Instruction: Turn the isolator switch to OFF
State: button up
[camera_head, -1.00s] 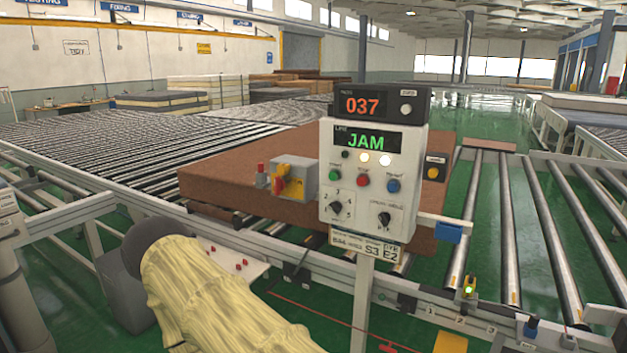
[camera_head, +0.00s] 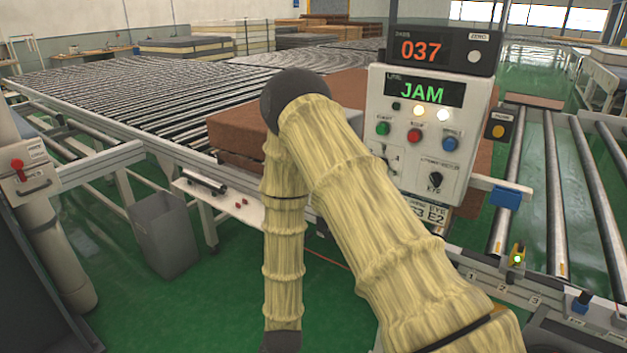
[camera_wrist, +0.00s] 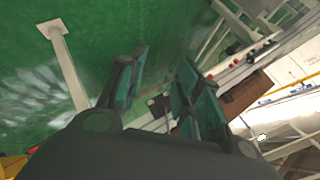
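The yellow box with a red handle, which looks like the isolator switch, showed at the left side of the control panel (camera_head: 433,140) a second ago. It is now hidden behind my raised arm in the head view, so its handle position cannot be seen. My gripper (camera_wrist: 162,88) shows in the wrist view with its two dark green-padded fingers spread apart and nothing between them. It points over green floor. In the head view my forearm hangs down to the bottom edge, and the gripper itself is out of frame.
The panel reads JAM and 037. A brown mattress (camera_head: 240,130) lies on the roller conveyor behind it. A grey bin (camera_head: 163,238) stands on the floor at left. A grey post box with a red knob (camera_head: 17,167) is at far left. Green floor (camera_head: 205,310) is clear below.

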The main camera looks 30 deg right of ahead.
jog(key=w+d+r+m+t+h, duration=0.1)
jog(key=w+d+r+m+h, duration=0.2)
jog(key=w+r+m, duration=0.65)
jog(key=w+d+r+m+t+h, duration=0.1)
jog(key=w+d+r+m+h, duration=0.4)
jog(key=r, duration=0.7)
jog(key=d+r+m+g+h, duration=0.2)
jog(key=r+m, duration=0.7)
jog(key=r, duration=0.1)
jog(key=d+r+m+g+h, duration=0.2)
jog(key=d+r+m+h, duration=0.1)
jog(key=r+m, duration=0.6)
jog(key=p+x, duration=0.2)
jog(key=x, duration=0.8)
jog(key=shift+w+d+r, duration=0.2)
jog(key=shift+w+r, duration=0.1)
jog(key=shift+r, duration=0.1)
jog(key=shift+n, duration=0.25)
grip_shut()
